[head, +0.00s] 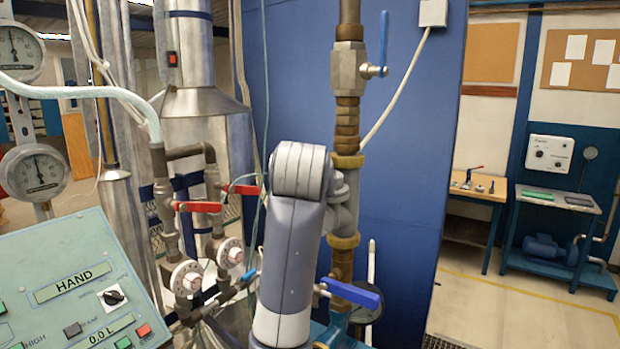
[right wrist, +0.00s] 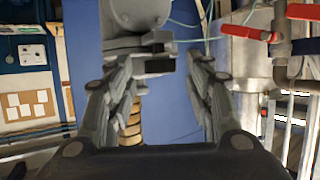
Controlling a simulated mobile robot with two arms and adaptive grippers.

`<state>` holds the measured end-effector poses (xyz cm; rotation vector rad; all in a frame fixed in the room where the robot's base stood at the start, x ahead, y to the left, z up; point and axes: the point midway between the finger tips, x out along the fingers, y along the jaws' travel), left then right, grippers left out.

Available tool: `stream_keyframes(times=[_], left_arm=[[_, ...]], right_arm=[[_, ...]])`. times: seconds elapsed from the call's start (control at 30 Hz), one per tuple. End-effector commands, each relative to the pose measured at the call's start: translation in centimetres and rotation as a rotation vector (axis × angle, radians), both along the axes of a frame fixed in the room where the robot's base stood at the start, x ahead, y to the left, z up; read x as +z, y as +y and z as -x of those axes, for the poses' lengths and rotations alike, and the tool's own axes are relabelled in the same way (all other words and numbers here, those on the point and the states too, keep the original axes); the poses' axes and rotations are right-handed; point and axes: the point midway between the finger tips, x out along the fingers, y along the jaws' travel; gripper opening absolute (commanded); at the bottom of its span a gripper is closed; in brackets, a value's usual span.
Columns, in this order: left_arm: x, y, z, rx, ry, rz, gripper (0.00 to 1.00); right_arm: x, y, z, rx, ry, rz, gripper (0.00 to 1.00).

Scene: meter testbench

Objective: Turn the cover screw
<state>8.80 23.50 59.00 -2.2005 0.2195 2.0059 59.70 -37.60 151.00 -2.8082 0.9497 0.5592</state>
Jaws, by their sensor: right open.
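A grey metal fitting (head: 345,205) sits on the vertical brass pipe in the head view, largely hidden behind my right arm. In the right wrist view a rounded grey body (right wrist: 135,14) with a short block-like part (right wrist: 155,62) shows at the top, near and between the finger ends. I cannot make out which part is the cover screw. My right gripper (right wrist: 163,68) is open, with one finger on each side of that part. I cannot tell whether either finger touches it. In the head view the right gripper is hidden behind its arm. My left gripper is not in view.
A valve with a blue lever (head: 383,45) is above the fitting, and another blue handle (head: 352,293) is below. Red-handled valves (head: 197,207) and round dials stand to the left. A green control panel (head: 75,290) is at lower left. A blue wall panel (head: 415,130) stands behind.

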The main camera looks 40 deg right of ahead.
Motion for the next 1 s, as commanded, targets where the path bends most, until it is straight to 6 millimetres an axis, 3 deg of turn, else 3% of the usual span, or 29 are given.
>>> stream_keyframes(times=[0.33,0.5,0.53,1.0], left_arm=[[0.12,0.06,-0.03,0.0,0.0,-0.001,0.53],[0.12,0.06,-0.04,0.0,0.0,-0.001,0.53],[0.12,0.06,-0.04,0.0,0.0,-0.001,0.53],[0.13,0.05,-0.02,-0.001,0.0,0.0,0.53]], right_arm=[[-0.25,-0.24,-0.31,0.0,0.001,0.001,0.46],[-0.23,-0.22,-0.29,0.0,0.001,0.001,0.07],[-0.23,-0.22,-0.29,0.0,0.001,0.001,0.04],[-0.21,0.02,-0.5,-0.076,0.002,0.001,0.04]])
